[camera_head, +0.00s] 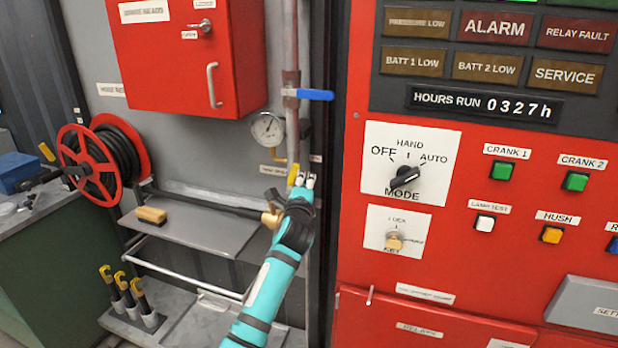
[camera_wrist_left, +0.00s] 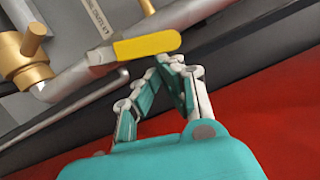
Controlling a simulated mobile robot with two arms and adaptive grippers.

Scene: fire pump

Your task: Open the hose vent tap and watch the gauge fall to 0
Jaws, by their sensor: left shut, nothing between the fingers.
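The hose vent tap has a yellow lever (camera_head: 293,174) on the pipe below the gauge, and the lever lies large in the left wrist view (camera_wrist_left: 147,46). My left gripper (camera_head: 307,181) is shut and empty, just beside the lever. In the left wrist view its fingertips (camera_wrist_left: 172,62) are together just below the lever's right end; I cannot tell whether they touch it. The round white gauge (camera_head: 267,129) is above the tap; its reading is too small to tell. My right gripper is not in view.
A blue-handled valve (camera_head: 308,94) sits higher on the vertical pipe. A brass fitting (camera_head: 270,216) is left of my gripper. The red control panel (camera_head: 350,240) stands close on the right. A red hose reel (camera_head: 100,163) and a grey shelf (camera_head: 215,232) are on the left.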

